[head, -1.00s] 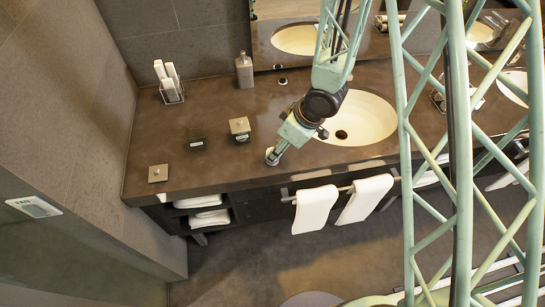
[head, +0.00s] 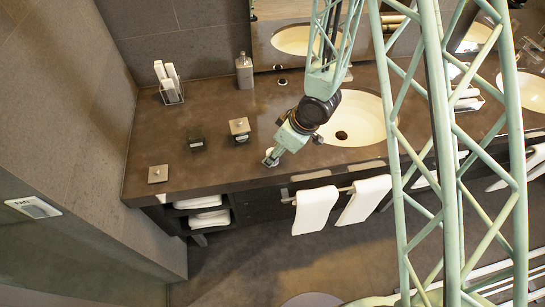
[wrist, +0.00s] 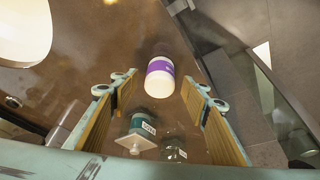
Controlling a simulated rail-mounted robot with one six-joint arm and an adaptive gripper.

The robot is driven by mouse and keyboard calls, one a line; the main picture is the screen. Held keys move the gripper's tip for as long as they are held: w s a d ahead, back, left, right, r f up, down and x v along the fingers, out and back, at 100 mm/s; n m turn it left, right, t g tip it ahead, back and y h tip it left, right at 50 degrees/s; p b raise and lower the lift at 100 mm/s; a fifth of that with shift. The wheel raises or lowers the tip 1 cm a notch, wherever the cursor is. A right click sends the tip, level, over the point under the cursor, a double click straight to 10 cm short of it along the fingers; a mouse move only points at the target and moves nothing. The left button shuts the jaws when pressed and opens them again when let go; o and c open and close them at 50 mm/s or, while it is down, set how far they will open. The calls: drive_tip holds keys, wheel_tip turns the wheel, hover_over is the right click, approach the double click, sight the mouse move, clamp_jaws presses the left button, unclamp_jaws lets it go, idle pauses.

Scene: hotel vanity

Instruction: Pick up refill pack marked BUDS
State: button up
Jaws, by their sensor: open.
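A white cylindrical pack with a purple band (wrist: 160,77) stands on the counter, between my gripper's spread fingers in the wrist view. Its lettering is too small to read, so I cannot confirm BUDS. My gripper (wrist: 160,92) is open, with nothing held. In the head view my gripper (head: 272,155) is low near the counter's front edge, and the pack (head: 269,161) shows only as a small white patch, mostly hidden by it. A lidded square canister with a green label (wrist: 142,127) and a dark glass canister (wrist: 174,152) stand nearby in the wrist view.
The lidded canister (head: 239,126), dark canister (head: 196,141) and a flat square lid (head: 158,174) are left of my gripper. A sink (head: 362,118) is at right. A soap bottle (head: 244,71) and a holder with white rolls (head: 170,92) stand behind. Towels (head: 315,208) hang in front.

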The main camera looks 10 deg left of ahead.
drive_tip(key=shift+x, duration=1.15)
drive_tip(key=shift+c, duration=0.4)
drive_tip(key=c, duration=0.8)
